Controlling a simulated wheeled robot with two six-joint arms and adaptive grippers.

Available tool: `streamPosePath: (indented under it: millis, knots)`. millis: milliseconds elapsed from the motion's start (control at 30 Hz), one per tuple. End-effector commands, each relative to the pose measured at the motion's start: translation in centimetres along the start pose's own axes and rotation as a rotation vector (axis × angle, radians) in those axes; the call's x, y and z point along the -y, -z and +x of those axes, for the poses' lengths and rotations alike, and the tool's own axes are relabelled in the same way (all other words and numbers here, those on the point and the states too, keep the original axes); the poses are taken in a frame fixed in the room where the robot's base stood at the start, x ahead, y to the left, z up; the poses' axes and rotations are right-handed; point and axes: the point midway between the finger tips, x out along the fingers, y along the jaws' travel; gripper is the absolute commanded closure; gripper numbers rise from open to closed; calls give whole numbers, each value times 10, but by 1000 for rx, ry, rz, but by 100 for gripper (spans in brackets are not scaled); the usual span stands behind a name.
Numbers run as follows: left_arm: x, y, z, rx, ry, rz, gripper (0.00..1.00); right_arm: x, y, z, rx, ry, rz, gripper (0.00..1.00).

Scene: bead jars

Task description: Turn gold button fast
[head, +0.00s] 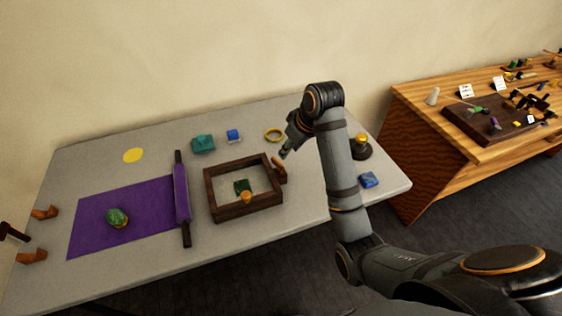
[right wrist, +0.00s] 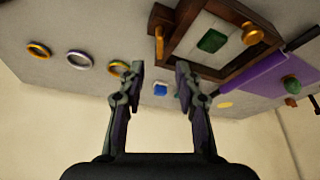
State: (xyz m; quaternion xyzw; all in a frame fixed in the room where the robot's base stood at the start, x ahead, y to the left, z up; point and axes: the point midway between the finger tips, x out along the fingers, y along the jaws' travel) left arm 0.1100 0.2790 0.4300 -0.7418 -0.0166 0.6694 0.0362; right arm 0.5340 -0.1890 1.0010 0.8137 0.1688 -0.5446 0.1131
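A small gold knob (head: 246,196), the likeliest gold button, stands inside the dark wooden frame (head: 214,209) near its front edge. It also shows in the right wrist view (right wrist: 252,33), to the right of the gripper. A green block (head: 242,186) lies beside it. My right gripper (head: 284,153) is above the table near the frame's back right corner, apart from the knob. In the right wrist view its two fingers (right wrist: 160,84) are spread with nothing between them. My left gripper is not in view.
A brown peg (head: 279,163) juts from the frame's right side. A purple mat (head: 90,226), dark-handled roller (head: 181,190), teal item (head: 203,144), blue block (head: 234,136) and gold ring (head: 274,135) share the table. A gold-topped dark object (head: 361,140) stands right of my arm.

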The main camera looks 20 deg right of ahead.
Motion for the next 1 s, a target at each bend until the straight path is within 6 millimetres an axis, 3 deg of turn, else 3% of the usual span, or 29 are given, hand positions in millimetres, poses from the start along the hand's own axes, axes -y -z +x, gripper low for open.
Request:
streamPosePath:
  millis: [200, 333, 400, 700, 1000]
  knots:
    - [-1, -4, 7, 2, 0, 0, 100, 0, 1, 7, -1, 2, -2, 66]
    - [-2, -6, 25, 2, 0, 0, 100, 1, -1, 33, 0, 4, -1, 66]
    - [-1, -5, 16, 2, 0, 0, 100, 1, 1, 43, 3, 4, -1, 66]
    - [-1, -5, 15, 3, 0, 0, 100, 0, 1, 95, 2, 2, -1, 66]
    - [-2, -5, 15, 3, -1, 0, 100, 0, 1, 104, -1, 1, -1, 66]
